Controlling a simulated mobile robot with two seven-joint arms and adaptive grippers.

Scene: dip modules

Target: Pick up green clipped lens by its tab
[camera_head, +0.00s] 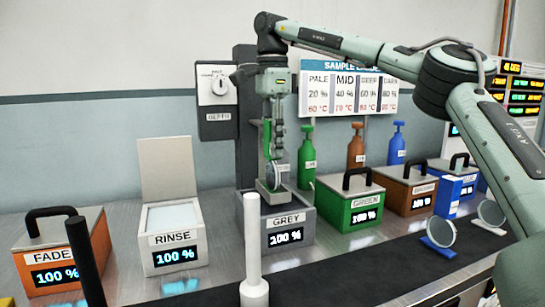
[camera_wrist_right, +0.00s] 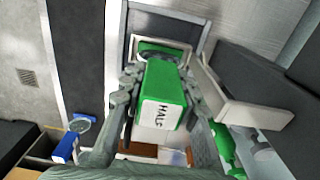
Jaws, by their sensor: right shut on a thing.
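The green clip (camera_wrist_right: 168,88) has a white label reading HALF, and it sits between the fingers of my right gripper (camera_wrist_right: 160,78) in the wrist view. In the head view the right gripper (camera_head: 273,142) points down over the grey tank (camera_head: 290,226), shut on the green clip (camera_head: 267,139). The round lens (camera_head: 281,177) hangs below the fingers, right at the tank's top. I cannot tell whether its lower edge is inside the opening. My left gripper is not in view.
The open rinse tank (camera_head: 173,240) stands left of the grey tank, and the lidded green tank (camera_head: 350,208) stands right. A white post (camera_head: 253,240) rises in front.

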